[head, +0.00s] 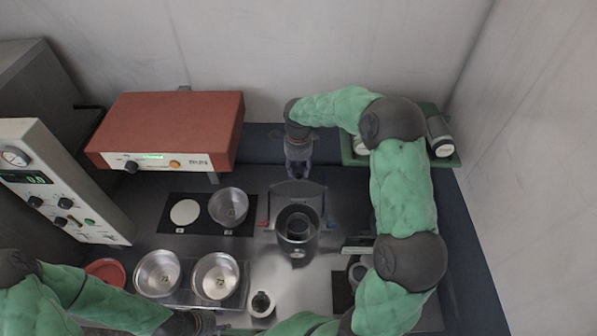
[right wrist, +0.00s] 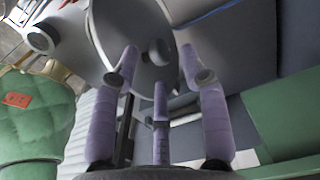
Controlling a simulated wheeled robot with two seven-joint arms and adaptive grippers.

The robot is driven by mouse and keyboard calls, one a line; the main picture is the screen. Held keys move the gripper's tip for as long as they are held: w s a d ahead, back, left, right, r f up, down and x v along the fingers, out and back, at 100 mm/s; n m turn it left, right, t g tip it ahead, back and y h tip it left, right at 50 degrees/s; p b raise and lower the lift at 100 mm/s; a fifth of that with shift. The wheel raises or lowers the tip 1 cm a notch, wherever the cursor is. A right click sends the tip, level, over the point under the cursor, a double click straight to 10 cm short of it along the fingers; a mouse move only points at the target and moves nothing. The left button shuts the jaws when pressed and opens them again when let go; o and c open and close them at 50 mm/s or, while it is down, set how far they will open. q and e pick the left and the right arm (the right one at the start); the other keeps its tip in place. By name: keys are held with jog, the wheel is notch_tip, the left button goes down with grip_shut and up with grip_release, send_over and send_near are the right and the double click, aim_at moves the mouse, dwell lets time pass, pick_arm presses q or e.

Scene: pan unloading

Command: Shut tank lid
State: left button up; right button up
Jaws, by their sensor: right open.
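The tank (head: 297,249) is a dark metal cylinder in the middle of the bench in the head view, with its round mouth open. Its grey lid (head: 297,188) stands raised at the tank's back side. My right gripper (head: 298,172) is behind the lid, pointing towards it. In the right wrist view, the lid (right wrist: 128,35) shows as a grey disc with a dark knob, in front of the spread purple fingers of my open right gripper (right wrist: 160,75). I cannot tell if they touch. My left gripper (head: 205,322) is at the bottom edge, its fingers unclear.
Two metal pans (head: 158,272) sit on a scale at front left. Another pan (head: 228,207) is on a black mat beside a white disc (head: 185,212). A red-brown instrument (head: 170,125) stands at back left. A green rack (head: 442,150) is at back right, near the wall.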

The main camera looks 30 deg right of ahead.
aim_at(298, 174)
jog(key=shift+f, duration=1.6)
grip_shut()
jog(key=shift+s+a, duration=0.1)
